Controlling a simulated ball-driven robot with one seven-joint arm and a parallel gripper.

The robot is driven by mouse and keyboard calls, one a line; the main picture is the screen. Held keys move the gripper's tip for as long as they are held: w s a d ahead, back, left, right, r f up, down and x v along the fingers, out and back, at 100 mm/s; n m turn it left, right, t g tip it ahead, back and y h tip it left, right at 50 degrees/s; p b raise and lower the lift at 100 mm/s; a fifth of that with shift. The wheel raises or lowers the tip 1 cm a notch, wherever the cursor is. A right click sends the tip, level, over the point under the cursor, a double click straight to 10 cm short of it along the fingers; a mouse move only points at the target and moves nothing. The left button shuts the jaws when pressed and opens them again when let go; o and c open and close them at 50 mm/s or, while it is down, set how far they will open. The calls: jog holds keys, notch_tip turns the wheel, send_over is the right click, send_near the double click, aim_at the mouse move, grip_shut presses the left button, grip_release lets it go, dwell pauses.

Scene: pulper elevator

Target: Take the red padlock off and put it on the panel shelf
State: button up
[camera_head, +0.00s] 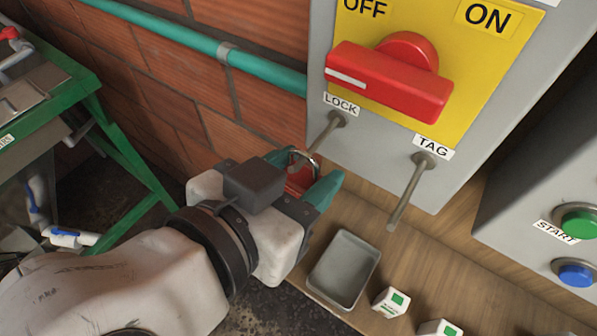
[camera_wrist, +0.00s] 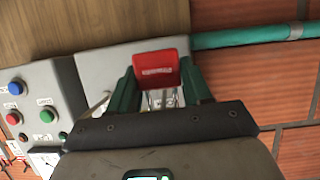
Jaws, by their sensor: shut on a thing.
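The red padlock (camera_head: 301,179) is between the teal fingers of my gripper (camera_head: 305,176), which is shut on its body. It also shows between the fingers in the wrist view (camera_wrist: 156,70). Its metal shackle (camera_head: 304,157) is at the lower end of the LOCK peg (camera_head: 324,134); I cannot tell whether the peg still passes through it. The TAG peg (camera_head: 408,195) to the right is bare. The wooden panel shelf (camera_head: 420,262) is below the grey switch box (camera_head: 375,160).
On the shelf are an empty grey tray (camera_head: 318,284) and small white-and-green boxes (camera_head: 391,302). A red rotary handle (camera_head: 390,80) is above the pegs. A button box (camera_head: 530,190) stands at the right. A green-framed table (camera_head: 125,150) is at the left.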

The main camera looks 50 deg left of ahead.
jog(key=shift+r, duration=0.15)
jog(key=shift+r, duration=0.5)
jog(key=s+d+b, duration=0.1)
jog(key=s+d, duration=0.1)
jog(key=s, duration=0.6)
jog(key=s+d+b, duration=0.1)
jog(key=s+d, duration=0.1)
jog(key=s, duration=0.7)
jog(key=shift+s+b, duration=0.3)
jog(key=shift+r, duration=0.1)
